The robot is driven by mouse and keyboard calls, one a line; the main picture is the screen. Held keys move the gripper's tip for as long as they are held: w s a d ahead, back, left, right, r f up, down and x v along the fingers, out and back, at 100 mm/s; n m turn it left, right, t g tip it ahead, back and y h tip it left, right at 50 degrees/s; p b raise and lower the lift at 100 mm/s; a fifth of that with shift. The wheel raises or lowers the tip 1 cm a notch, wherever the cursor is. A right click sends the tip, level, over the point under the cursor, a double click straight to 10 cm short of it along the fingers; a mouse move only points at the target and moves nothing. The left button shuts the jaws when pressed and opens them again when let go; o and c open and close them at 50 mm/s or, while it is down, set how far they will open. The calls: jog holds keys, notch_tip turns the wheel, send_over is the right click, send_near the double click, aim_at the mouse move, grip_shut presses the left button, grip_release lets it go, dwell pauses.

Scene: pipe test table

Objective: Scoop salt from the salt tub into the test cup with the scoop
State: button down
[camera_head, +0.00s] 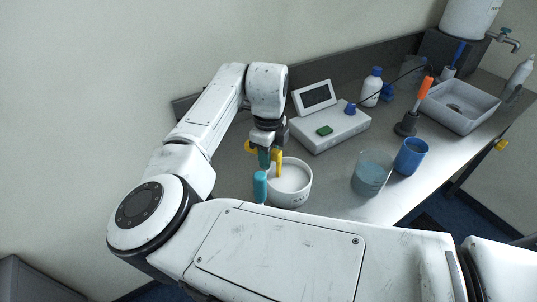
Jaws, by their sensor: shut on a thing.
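My gripper (264,157) is at the left rim of a white round tub (303,196), the salt tub, with pale contents (290,178). Its yellow fingertips are shut on a dark teal piece (264,160), which looks like the scoop's handle. The scoop's bowl cannot be made out. A lighter teal upright cylinder (260,188) shows just below, left of the tub; I cannot tell whether it belongs to the scoop. A blue cup (409,158), perhaps the test cup, stands to the right. A clear beaker (371,175) with pale bluish liquid stands between tub and cup.
A white instrument (340,127) with a tilted screen (314,96) stands behind the tub. A white bottle (371,88), an orange-handled tool in a dark holder (406,124) and a grey sink tray (460,106) are farther right. Bare table lies between tub and beaker.

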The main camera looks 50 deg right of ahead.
jog(key=shift+r+p, duration=2)
jog(key=shift+r, duration=0.55)
jog(key=shift+s+d+r+t, duration=0.1)
jog(key=shift+s+r+t, duration=0.25)
jog(key=shift+t, duration=0.35)
jog(key=shift+f+p, duration=0.1)
jog(key=shift+p, duration=0.25)
jog(key=shift+w+f+g, duration=0.3)
jog(key=shift+w+g, duration=0.05)
jog(key=shift+g, duration=0.35)
